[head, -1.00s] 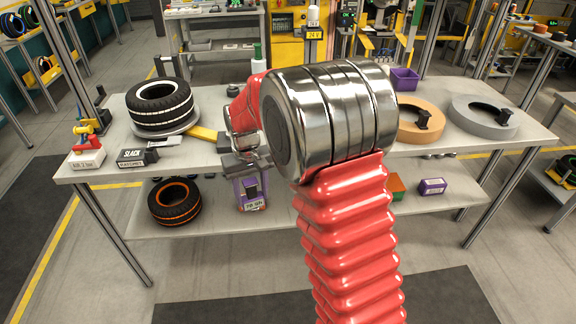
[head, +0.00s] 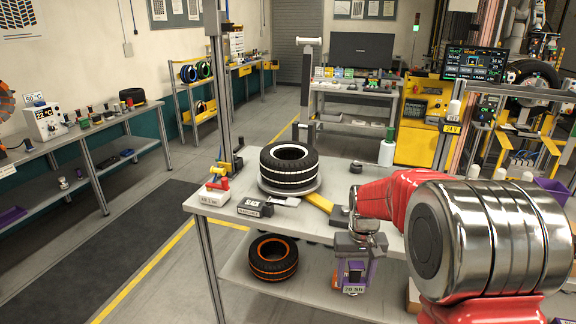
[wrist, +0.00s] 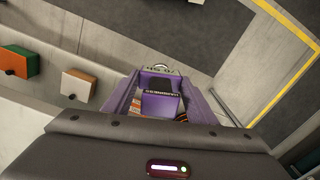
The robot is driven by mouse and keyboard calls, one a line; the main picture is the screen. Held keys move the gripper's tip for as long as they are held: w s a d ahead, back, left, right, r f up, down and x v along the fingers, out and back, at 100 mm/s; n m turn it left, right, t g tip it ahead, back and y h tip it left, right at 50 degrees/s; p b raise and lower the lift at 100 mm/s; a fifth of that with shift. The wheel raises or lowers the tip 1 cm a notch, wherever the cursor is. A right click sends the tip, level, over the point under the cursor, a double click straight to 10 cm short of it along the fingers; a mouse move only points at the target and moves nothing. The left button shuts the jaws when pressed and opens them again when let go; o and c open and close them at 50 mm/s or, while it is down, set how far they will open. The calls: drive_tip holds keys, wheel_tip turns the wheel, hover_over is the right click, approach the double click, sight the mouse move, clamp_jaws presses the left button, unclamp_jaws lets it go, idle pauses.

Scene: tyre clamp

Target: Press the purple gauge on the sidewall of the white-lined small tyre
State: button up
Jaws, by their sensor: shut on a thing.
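The white-lined small tyre (head: 289,176) lies flat on a round grey plate near the left end of the table in the head view. My gripper (head: 354,252) is in front of the table's front edge, to the right of the tyre and lower, apart from it. It is shut on the purple gauge (head: 342,276), which hangs below the jaws with a white label on its lower end. In the wrist view the purple gauge (wrist: 160,103) sits between the jaws. Its far side is hidden there.
An orange-lined tyre (head: 272,259) lies on the lower shelf. A white bottle (head: 386,153) stands behind, to the right.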

drive_tip(key=s+f, duration=0.4)
drive_tip(key=f, duration=1.1)
